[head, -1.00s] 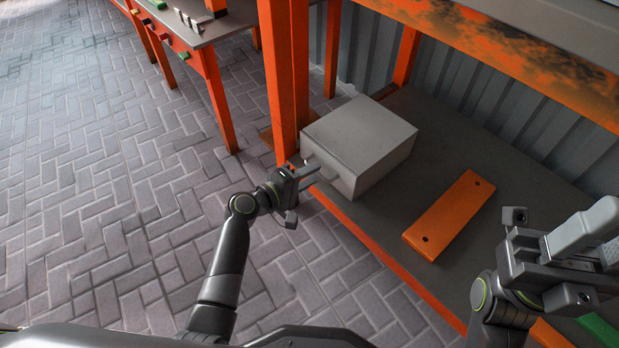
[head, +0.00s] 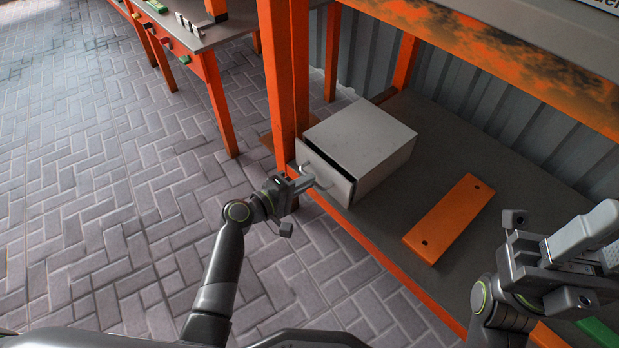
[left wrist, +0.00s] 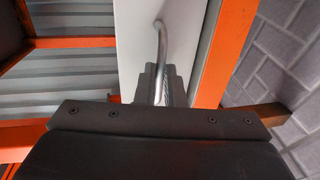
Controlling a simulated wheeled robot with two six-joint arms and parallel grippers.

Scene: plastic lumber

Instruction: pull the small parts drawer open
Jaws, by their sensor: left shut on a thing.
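The small parts drawer is in a grey metal box (head: 365,135) on the dark lower shelf in the head view. Its front panel (head: 334,181) stands a little out from the box, with a dark gap along the top. My left gripper (head: 308,184) is shut on the drawer's bent metal handle (head: 323,175) in front of the panel. In the left wrist view, the handle (left wrist: 160,40) runs down between the fingers (left wrist: 163,84), which hide its lower part. My right gripper (head: 592,246) is at the right, away from the drawer, with its fingers apart and nothing seen between them.
An orange post (head: 284,70) stands close to the box's left side. An orange plank (head: 448,218) lies on the shelf (head: 385,220) to the right of the drawer. The paved floor (head: 140,220) in front and to the left is clear.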

